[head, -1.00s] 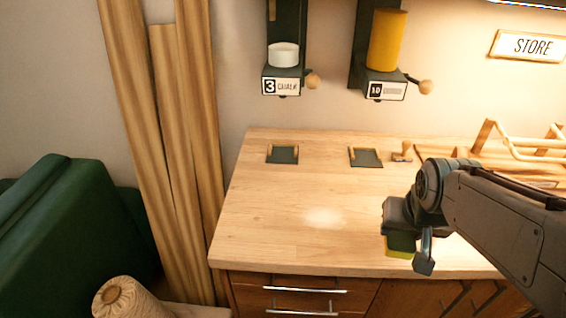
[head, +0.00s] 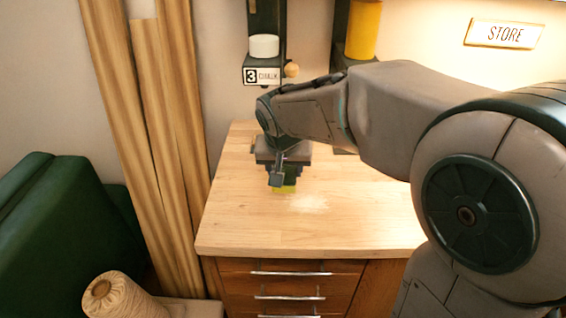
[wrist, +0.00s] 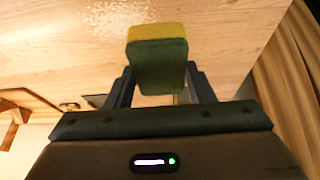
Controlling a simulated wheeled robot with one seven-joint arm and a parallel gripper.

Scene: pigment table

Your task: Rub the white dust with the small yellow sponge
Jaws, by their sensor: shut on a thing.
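My gripper (head: 281,180) is shut on the small yellow sponge (head: 284,190), over the left part of the wooden table. In the wrist view the sponge (wrist: 157,55) sits between the two fingers, with a yellow layer and a dark green layer. The white dust (head: 308,203) is a pale smear on the table, just right of the sponge in the head view. In the wrist view the dust (wrist: 118,15) lies at the top, left of the sponge. I cannot tell whether the sponge touches the tabletop.
The wooden table (head: 240,230) has bare top around the dust, and drawers below its front edge. A chalk dispenser (head: 263,60) and one with a yellow cylinder (head: 364,30) hang on the wall. My arm hides the table's right side. Wooden boards (head: 150,150) lean at left.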

